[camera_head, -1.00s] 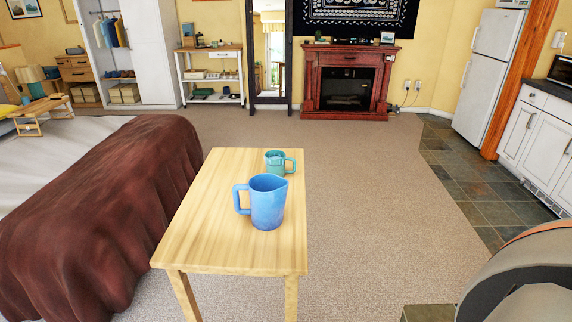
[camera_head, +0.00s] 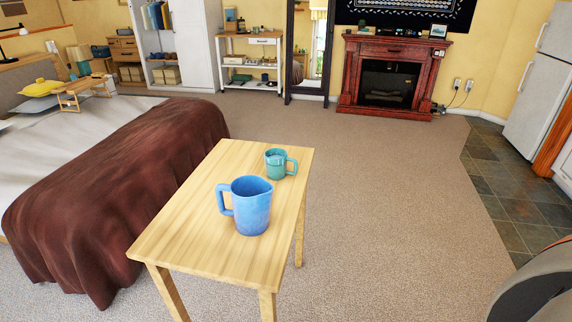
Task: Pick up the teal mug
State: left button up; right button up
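The teal mug (camera_head: 275,164) stands upright near the far end of a light wooden table (camera_head: 185,228). Its handle points right. A larger blue pitcher (camera_head: 253,208) stands on the same table, nearer to me and a little left of the mug, with its handle to the left. The mug and pitcher look close together, with the mug fully in sight. Neither of my grippers is in view. A rounded grey part at the lower right edge seems to be mine.
A bed with a brown blanket (camera_head: 120,175) lies left of the table, close to its far left side. Open carpet (camera_head: 390,200) lies to the right and beyond. A red fireplace (camera_head: 392,78), a white shelf cart (camera_head: 250,62) and a fridge (camera_head: 540,85) stand farther back.

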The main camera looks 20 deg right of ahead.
aim_at(281, 165)
jog(key=l+u, duration=0.4)
jog(key=l, duration=1.55)
jog(key=l+u, duration=0.15)
jog(key=l, duration=0.85)
jog(key=i, duration=0.05)
